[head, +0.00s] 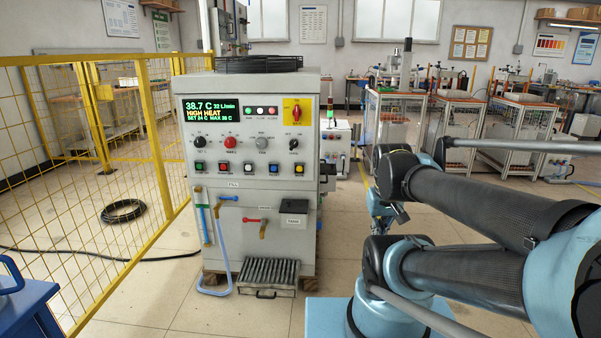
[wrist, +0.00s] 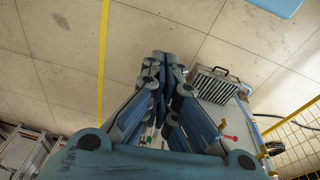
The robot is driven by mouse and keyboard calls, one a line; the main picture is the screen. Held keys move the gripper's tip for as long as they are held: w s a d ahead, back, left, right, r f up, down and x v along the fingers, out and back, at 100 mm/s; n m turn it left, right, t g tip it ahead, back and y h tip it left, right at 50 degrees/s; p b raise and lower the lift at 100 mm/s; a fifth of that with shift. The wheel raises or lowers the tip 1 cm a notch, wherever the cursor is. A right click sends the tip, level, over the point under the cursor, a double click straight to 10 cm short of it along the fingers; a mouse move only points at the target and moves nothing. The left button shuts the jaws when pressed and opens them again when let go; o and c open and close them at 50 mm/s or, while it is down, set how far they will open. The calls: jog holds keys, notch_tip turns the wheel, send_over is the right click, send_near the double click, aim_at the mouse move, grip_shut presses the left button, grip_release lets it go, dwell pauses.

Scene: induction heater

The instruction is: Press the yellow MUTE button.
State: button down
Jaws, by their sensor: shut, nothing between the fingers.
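The machine's control panel (head: 248,137) faces me in the head view. A row of several coloured buttons runs along its lower part. The yellow button (head: 299,169) is at the right end of that row, beside the blue button (head: 274,169). Its label is too small to read. My gripper (wrist: 160,58) shows in the wrist view with its fingers together and nothing between them. It is apart from the panel, over the floor side of the machine. In the head view I cannot clearly make out the fingertips among my arm links. The yellow button is not visible in the wrist view.
A slatted drip tray (head: 267,276) juts out at the machine's foot and also shows in the wrist view (wrist: 217,84). Hoses, valves and a dark box (head: 293,206) stick out below the panel. A yellow mesh fence (head: 110,160) stands left. Floor before the machine is open.

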aim_at(300, 169)
jog(key=w+a+r+n+t+h, duration=0.1)
jog(key=w+a+r+n+h, duration=0.15)
jog(key=w, duration=0.75)
jog(key=w+a+r+n+t+h, duration=0.15)
jog(key=w+n, duration=0.25)
jog(key=w, duration=0.7)
jog(key=w+a+f+n+t+h, duration=0.1)
jog(key=w+a+f+n+t, duration=0.1)
jog(key=w+a, duration=0.4)
jog(key=w+a+f+n+t+h, duration=0.1)
jog(key=w+a, duration=0.6)
jog(key=a, duration=0.7)
jog(key=shift+f+n+t, duration=0.6)
jog(key=shift+n+t, duration=0.25)
jog(key=shift+n, duration=0.2)
jog(key=shift+w, duration=0.15)
jog(key=w, duration=0.8)
jog(key=shift+w, duration=0.3)
jog(key=shift+w, duration=0.15)
jog(key=shift+w+d+r, duration=0.1)
jog(key=shift+w, duration=0.15)
